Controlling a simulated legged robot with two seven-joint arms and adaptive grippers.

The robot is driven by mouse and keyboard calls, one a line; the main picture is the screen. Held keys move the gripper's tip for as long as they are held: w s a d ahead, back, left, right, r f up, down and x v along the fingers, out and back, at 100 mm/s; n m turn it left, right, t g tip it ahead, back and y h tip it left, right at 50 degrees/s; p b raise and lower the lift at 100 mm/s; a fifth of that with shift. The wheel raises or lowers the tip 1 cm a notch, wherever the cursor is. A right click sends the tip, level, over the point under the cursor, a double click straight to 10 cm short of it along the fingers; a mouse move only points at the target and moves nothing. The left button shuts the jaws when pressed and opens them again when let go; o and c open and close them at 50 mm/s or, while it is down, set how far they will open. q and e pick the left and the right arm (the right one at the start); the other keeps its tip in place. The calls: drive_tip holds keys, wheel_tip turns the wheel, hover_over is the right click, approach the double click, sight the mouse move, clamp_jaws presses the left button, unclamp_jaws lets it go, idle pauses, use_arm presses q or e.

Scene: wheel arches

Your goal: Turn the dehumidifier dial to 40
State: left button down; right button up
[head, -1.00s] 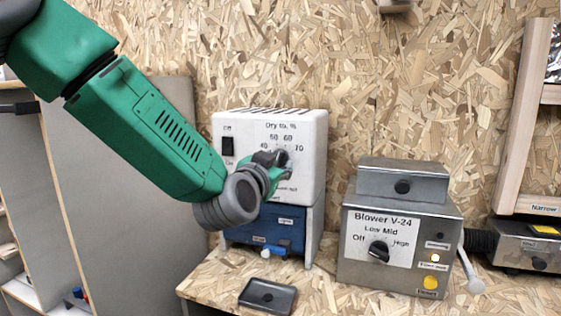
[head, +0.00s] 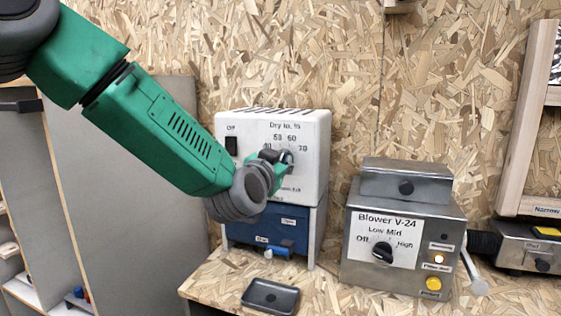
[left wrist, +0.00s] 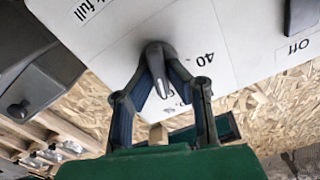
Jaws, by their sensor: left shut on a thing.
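The white dehumidifier (head: 310,135) stands on the bench against the chipboard wall, with a scale headed "Dry to, %" and marks from 40 to 70. Its dial (left wrist: 158,62) shows in the left wrist view as a dark grey knob with a lever-like handle. My left gripper (head: 284,160) is at the dial in the head view, and its fingers (left wrist: 157,75) are shut on the knob in the wrist view. My right gripper is not in view.
A black off switch (head: 231,146) is on the dehumidifier's left side. A blue drawer (head: 275,230) is below. A small black tray (head: 270,296) lies on the bench in front. The steel blower (head: 400,235) stands to the right, with a gap between.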

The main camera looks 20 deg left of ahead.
use_arm(q)
drive_tip(key=shift+n, duration=0.3)
drive_tip(key=n, duration=0.3)
drive_tip(key=n+b, duration=0.1)
drive_tip(key=n, duration=0.7)
drive_tip(key=n+b, duration=0.1)
drive_tip(key=n, duration=0.3)
drive_tip(key=shift+a+f+b, duration=0.25)
drive_tip(key=shift+a+b, duration=0.1)
drive_tip(key=c, duration=1.6)
unclamp_jaws()
drive_tip(key=shift+o, duration=0.2)
drive_tip(key=shift+s, duration=0.1)
